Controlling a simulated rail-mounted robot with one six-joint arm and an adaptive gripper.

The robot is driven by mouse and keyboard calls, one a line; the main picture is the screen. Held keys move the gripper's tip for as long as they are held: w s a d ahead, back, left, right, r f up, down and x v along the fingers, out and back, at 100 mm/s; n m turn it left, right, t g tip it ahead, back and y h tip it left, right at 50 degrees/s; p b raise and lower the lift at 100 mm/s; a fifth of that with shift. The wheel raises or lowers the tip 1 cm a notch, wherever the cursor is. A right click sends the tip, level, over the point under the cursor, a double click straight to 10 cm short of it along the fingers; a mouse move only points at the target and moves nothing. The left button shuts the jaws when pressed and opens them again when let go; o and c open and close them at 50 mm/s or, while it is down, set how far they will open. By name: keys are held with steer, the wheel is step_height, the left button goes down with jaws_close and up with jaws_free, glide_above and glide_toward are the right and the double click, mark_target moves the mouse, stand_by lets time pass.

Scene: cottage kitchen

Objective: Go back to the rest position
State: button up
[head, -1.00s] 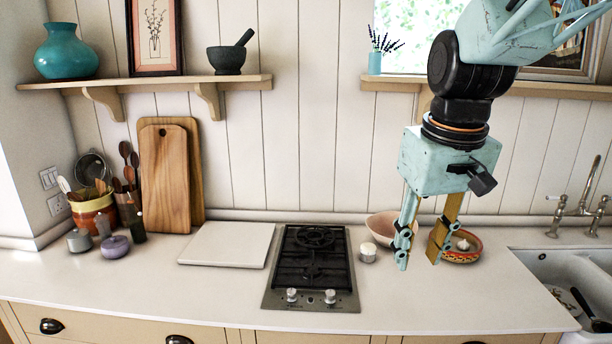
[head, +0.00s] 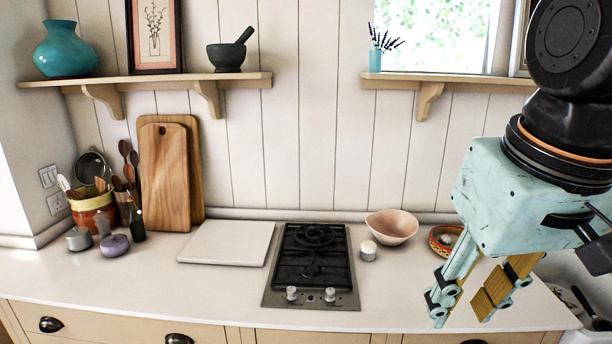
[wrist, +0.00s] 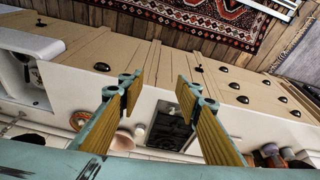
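My gripper (head: 461,300) is at the right of the head view, raised in front of the counter's right part. Its two fingers are apart with nothing between them. In the wrist view the fingers (wrist: 157,92) are also spread and empty, with the counter and cabinet fronts below. My gripper covers part of the sink area in the head view.
The counter (head: 200,293) holds a black hob (head: 312,258), a white board (head: 228,243), a pink bowl (head: 392,227), a small white jar (head: 368,251) and a patterned bowl (head: 436,246) holding something whitish. Utensil pots (head: 92,212) stand left. A shelf (head: 150,81) runs above.

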steer(key=s+f, duration=0.1)
steer(key=s, duration=0.7)
steer(key=shift+s+f+m+t, duration=0.25)
steer(key=shift+f+m+t, duration=0.05)
steer(key=shift+f+m, duration=0.1)
steer(key=shift+d, duration=0.15)
